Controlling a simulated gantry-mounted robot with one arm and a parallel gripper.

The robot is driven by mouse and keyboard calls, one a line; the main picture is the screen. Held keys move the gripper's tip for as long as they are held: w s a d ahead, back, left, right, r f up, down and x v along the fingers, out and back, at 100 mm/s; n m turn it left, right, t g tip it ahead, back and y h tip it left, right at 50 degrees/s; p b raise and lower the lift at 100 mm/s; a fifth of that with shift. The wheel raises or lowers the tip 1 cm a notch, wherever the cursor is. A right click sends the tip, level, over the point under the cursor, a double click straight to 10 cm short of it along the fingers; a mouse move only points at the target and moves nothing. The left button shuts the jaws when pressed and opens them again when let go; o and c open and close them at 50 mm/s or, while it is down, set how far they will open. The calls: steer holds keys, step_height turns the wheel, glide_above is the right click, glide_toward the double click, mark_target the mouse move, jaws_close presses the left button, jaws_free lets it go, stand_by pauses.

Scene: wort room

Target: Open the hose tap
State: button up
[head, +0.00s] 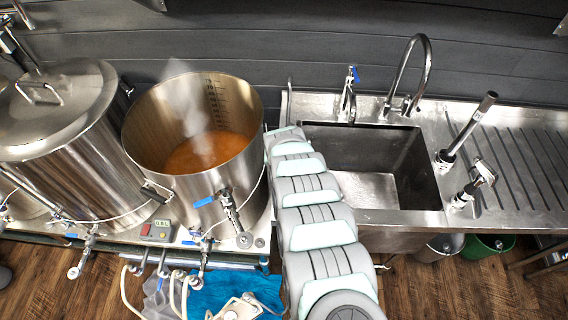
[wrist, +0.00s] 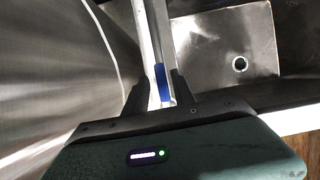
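The hose tap (head: 348,100) is a chrome tap at the back left of the sink, with a small blue lever on top. My gripper is hidden behind my arm in the head view. In the wrist view my gripper (wrist: 162,84) has its two dark fingers apart. A blue piece (wrist: 163,82) shows between the fingers, in line with pale metal bars running up the picture. I cannot tell what it belongs to or whether it touches a finger. My arm passes between the open kettle and the sink, and its far end appears left of the tap.
The open steaming kettle (head: 245,105) is close on the left of my arm; its wall also fills the left of the wrist view (wrist: 50,60). The sink (head: 408,165) is empty. A tall gooseneck faucet (head: 428,60) stands right of the hose tap. Two upright tools stand farther right.

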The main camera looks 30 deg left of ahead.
steer(key=shift+o, duration=0.5)
steer(key=shift+s+d+r, duration=0.1)
steer(key=shift+r, duration=0.5)
steer(key=p+v, duration=0.5)
steer(key=v, duration=0.4)
steer(key=shift+s+r, duration=0.2)
steer(key=shift+r, duration=0.05)
steer(key=shift+d, duration=0.1)
